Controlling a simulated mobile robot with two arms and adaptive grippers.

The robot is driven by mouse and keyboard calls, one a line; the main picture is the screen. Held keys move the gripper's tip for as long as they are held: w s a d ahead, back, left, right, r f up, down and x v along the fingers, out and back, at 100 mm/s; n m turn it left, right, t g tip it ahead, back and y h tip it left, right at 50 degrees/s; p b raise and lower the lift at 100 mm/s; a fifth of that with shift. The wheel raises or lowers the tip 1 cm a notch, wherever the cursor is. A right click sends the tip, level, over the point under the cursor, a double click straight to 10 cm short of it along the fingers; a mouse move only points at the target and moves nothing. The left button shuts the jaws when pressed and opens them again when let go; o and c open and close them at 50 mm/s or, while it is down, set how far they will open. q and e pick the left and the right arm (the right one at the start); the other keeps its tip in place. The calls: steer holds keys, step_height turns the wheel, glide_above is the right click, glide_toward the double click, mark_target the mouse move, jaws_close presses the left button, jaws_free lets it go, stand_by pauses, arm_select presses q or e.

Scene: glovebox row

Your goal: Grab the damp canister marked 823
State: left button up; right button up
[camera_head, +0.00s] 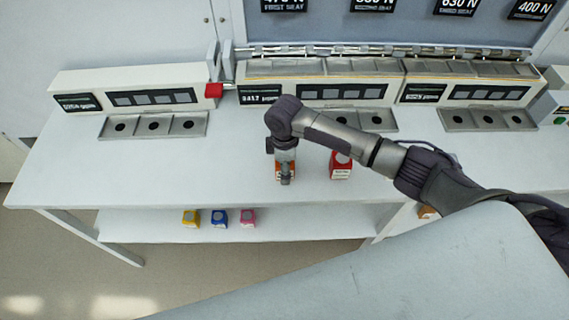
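My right gripper (285,172) reaches down over an orange canister (279,168) on the white bench top, with a finger in front of it. The gripper hides much of this canister, and I cannot tell whether the fingers are closed on it. A red canister (341,165) with a white label stands just right of it on the bench. Yellow (191,218), blue (219,218) and pink (248,218) canisters stand on the lower shelf. An orange one (427,212) shows partly behind my arm. No canister number or dampness can be made out. My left gripper is out of view.
Long instrument units with shallow three-hole trays (153,125) line the back of the white bench (100,175). A red block (213,90) sits at the left unit's end. The bench left of the gripper is clear. A large pale surface (400,275) fills the lower right foreground.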

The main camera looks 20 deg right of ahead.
steer(key=c, duration=1.3)
steer(key=shift+r, duration=0.15)
